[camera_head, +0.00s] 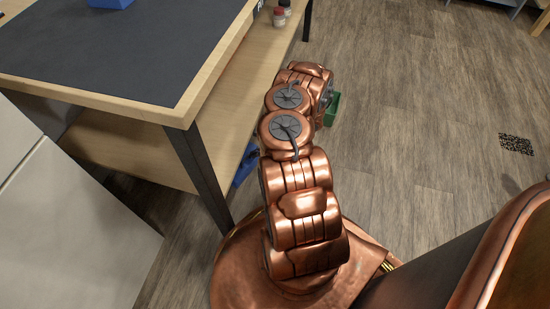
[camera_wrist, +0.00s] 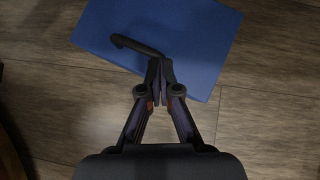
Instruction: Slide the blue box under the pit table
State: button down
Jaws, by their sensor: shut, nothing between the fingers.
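The blue box (camera_wrist: 190,35) lies on the wood floor in the wrist view, with a dark handle (camera_wrist: 133,44) on its top. In the head view only a small blue part (camera_head: 246,163) shows, low beside the table leg and partly behind my arm. My gripper (camera_wrist: 160,65) is shut and empty, its fingertips over the near edge of the box; I cannot tell whether they touch it. My arm hides the gripper in the head view. The pit table (camera_head: 190,112) has a dark top, a pale wood rim and a lower shelf, and stands left of my arm.
A blue item (camera_head: 110,3) is on the tabletop at the back. Small jars (camera_head: 280,14) stand on the shelf at the table's far right. A pale cabinet (camera_head: 75,230) is at lower left.

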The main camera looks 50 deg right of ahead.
dwell(0.4)
jog(key=s+d+f+p+v, duration=0.1)
jog(key=p+v, duration=0.4)
jog(key=v, duration=0.7)
jog(key=shift+s+d+f, duration=0.2)
jog(key=shift+s+f, duration=0.05)
jog(key=shift+s, duration=0.25)
